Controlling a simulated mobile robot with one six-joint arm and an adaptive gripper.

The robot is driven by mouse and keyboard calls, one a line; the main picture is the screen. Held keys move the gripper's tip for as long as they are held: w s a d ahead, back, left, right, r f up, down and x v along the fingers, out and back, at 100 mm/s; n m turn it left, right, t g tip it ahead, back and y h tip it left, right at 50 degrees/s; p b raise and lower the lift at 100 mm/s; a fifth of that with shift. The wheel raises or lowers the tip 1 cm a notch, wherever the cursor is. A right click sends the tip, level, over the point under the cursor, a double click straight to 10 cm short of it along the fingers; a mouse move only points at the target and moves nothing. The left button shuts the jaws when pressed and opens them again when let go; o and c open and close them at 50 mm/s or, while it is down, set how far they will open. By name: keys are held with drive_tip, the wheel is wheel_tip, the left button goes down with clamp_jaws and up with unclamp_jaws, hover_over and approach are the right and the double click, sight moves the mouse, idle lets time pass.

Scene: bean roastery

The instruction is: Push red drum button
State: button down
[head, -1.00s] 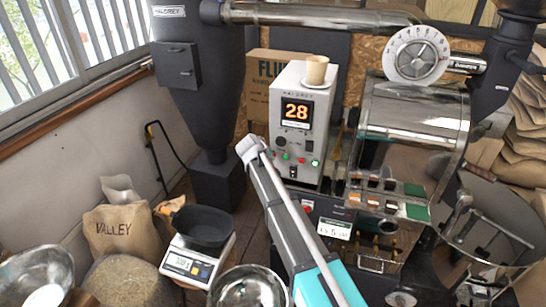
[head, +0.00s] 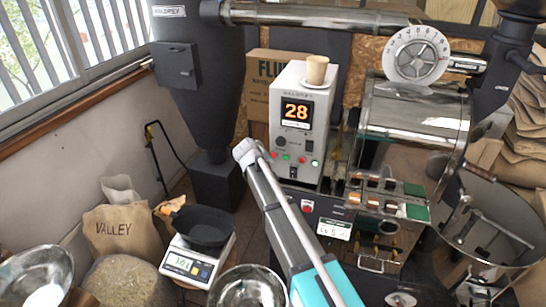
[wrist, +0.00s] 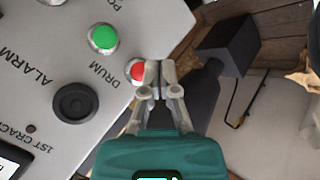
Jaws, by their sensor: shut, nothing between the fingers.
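The red drum button (wrist: 136,71) is on the light control panel, beside the word DRUM, which reads upside down in the wrist view. My gripper (wrist: 159,72) is shut and empty, its fingertips just right of the button in that view and overlapping its right edge. I cannot tell whether they touch it. In the head view the red button (head: 274,156) is at the lower left of the white control box (head: 290,82), and my gripper (head: 244,149) is to its left.
A green button (wrist: 103,38) and a black knob (wrist: 75,103) are close by on the panel. A cup (head: 316,70) stands on the box. The dark hopper (head: 205,85) is behind my gripper. A scale (head: 196,262) and a metal bowl (head: 248,287) are below.

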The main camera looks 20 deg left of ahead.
drive_tip(key=s, duration=0.4)
idle(0.3)
drive_tip(key=shift+d, duration=0.1)
idle(0.5)
drive_tip(key=s+d+f+m+g+h, duration=0.1)
drive_tip(key=d+m, duration=0.1)
drive_tip(key=d, duration=0.6)
drive_tip(key=s+d+f+m+g, duration=0.1)
drive_tip(key=d+g, duration=0.1)
drive_tip(key=d, duration=0.6)
drive_tip(key=s+d+f+m+g+y, duration=0.1)
drive_tip(key=s+d+m+g, duration=0.1)
drive_tip(key=s+d, duration=0.4)
drive_tip(key=s+d+f+m+g+y, duration=0.1)
drive_tip(key=s+d, duration=0.5)
drive_tip(key=d, duration=0.7)
drive_tip(key=s+d+f+m+g, duration=0.1)
drive_tip(key=s+d+m, duration=0.3)
drive_tip(key=d, duration=0.6)
drive_tip(key=shift+s+f+g+y, duration=0.25)
drive_tip(key=shift+s+g+y, duration=0.15)
drive_tip(key=shift+s+g, duration=0.6)
